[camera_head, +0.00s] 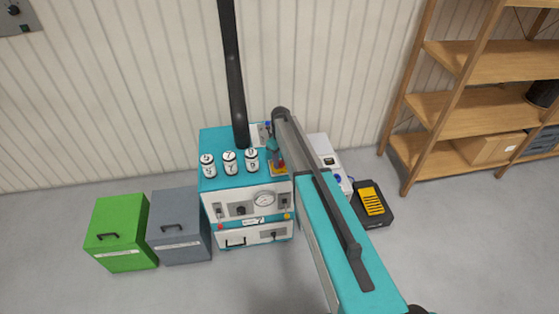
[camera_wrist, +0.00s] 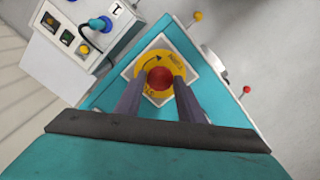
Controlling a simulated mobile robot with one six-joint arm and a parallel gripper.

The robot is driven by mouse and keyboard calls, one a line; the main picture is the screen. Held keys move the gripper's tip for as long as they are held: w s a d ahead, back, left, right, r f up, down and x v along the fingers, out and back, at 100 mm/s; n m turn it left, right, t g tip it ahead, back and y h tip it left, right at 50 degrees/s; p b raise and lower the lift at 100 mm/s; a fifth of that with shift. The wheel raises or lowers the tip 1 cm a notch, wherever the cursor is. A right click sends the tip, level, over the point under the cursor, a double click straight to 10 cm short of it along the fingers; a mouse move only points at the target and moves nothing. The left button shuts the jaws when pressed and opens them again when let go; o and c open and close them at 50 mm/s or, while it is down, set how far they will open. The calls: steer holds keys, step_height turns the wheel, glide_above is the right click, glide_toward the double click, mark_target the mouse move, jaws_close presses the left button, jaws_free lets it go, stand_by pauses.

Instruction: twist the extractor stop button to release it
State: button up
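The extractor stop button (camera_wrist: 160,78) is a red round knob on a yellow disc with a curved arrow, set on a white square plate on the teal machine top. In the wrist view my gripper (camera_wrist: 158,88) has its two dark fingers spread apart, reaching to the left and right lower sides of the red knob. I cannot tell whether they touch it. In the head view the yellow plate (camera_head: 279,169) shows at the right front of the teal machine (camera_head: 222,182), and my arm partly covers it. My gripper (camera_head: 275,150) is above that plate there.
Several white numbered cylinders (camera_head: 230,163) stand left of the button on the machine top. A black pipe (camera_head: 233,80) rises behind them. A white box with a blue plug (camera_wrist: 99,24) stands beside the machine. Green (camera_head: 119,232) and grey (camera_head: 180,228) bins stand left; shelves (camera_head: 470,95) stand right.

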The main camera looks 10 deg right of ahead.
steer(key=c, duration=0.3)
steer(key=shift+a, duration=0.3)
steer(key=shift+c, duration=1.2)
steer(key=shift+d, duration=0.2)
steer(key=shift+f+m+b, duration=0.1)
steer(key=shift+m+b, duration=0.3)
steer(key=shift+b, duration=0.15)
steer(key=shift+m+b, duration=1.05)
steer(key=shift+m, duration=0.15)
steer(key=shift+m+b, duration=1.35)
steer(key=shift+m, duration=1.05)
